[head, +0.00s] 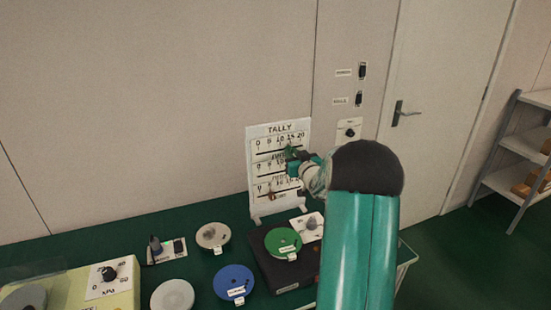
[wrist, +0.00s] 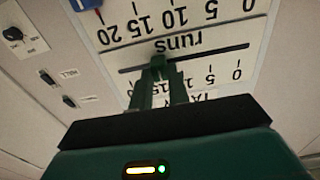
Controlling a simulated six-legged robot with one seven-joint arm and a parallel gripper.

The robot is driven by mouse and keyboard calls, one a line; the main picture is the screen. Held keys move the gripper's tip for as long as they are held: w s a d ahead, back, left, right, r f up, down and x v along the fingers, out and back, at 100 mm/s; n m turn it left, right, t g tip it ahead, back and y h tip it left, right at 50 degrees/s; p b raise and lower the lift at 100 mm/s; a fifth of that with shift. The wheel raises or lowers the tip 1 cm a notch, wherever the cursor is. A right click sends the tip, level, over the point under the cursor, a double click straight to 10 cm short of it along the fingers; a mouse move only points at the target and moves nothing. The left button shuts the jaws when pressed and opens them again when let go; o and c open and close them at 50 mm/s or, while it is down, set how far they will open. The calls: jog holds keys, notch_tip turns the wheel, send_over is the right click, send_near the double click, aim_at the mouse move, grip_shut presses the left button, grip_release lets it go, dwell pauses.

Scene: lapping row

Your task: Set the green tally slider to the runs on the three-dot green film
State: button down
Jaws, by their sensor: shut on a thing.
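The white tally board (head: 252,206) stands upright at the back of the bench with several numbered rows.
A blue slider (wrist: 85,4) shows at the wrist view's top edge. A reddish-brown slider (head: 271,195) is on the lowest row. A blue disc (head: 234,282) and pale discs (head: 212,236) lie on the green bench. Wall switches (head: 362,71) and a door (head: 440,100) are to the right.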

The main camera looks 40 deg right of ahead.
jog(key=shift+s+d, duration=0.15)
jog(key=shift+d, duration=0.4)
jog(key=c, duration=1.3)
grip_release()
jog(key=shift+s, duration=0.1)
jog(key=v, duration=1.3)
jog(key=shift+s+a, duration=0.1)
jog(key=shift+s, duration=0.2)
